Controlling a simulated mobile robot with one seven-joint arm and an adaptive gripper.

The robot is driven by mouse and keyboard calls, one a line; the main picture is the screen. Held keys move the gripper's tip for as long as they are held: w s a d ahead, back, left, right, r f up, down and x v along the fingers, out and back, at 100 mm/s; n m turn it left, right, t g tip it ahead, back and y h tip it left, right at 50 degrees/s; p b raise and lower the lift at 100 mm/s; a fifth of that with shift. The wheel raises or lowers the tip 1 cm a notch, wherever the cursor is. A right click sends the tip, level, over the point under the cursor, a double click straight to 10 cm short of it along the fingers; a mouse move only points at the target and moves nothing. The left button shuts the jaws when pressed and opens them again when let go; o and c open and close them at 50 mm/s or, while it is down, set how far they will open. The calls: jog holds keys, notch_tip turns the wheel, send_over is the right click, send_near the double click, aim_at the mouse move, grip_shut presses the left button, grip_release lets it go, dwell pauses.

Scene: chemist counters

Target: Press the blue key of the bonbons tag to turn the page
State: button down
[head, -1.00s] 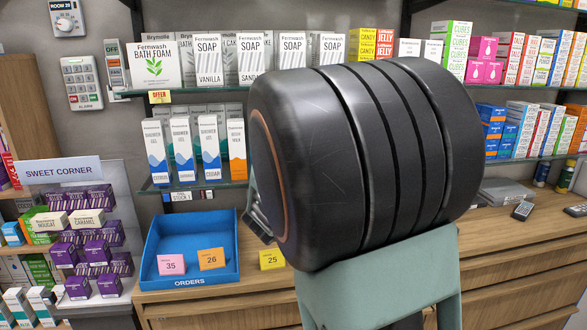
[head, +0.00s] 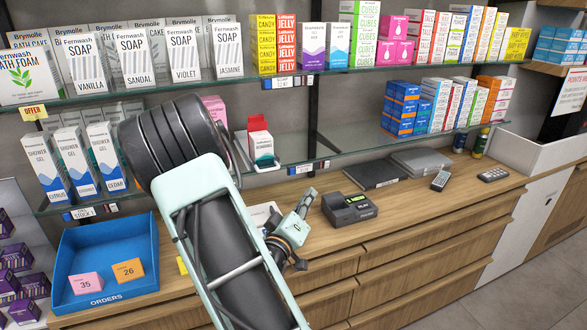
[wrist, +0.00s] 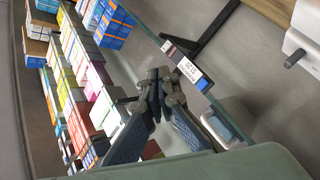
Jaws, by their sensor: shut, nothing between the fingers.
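My gripper (head: 309,194) is in front of the shelving, above the counter, with its fingers shut and empty. Its dark fingers also show in the wrist view (wrist: 158,76). Small shelf tags hang on the glass edges: one under the upper shelf (head: 288,82), one under the lower shelf (head: 308,168) just above my gripper, and one at lower left (head: 90,211). The upper and lower-left tags show a blue patch at one end. A tag (wrist: 188,71) lies beyond the fingertips in the wrist view, apart from them. I cannot read which tag is bonbons.
A blue orders tray (head: 108,242) is at left.

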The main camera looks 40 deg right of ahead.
aim_at(292, 171)
jog(key=w+d, duration=0.2)
jog(key=w, duration=0.6)
jog(key=shift+w, duration=0.3)
dwell(1.5)
jog(key=shift+w+d, duration=0.1)
jog(key=shift+w, duration=0.3)
jog(key=shift+w+d, duration=0.1)
jog(key=shift+w, duration=0.35)
dwell(0.8)
jog(key=shift+s, duration=0.1)
jog(key=shift+s+a, duration=0.2)
jog(key=shift+s, duration=0.55)
jog(key=shift+s, duration=0.1)
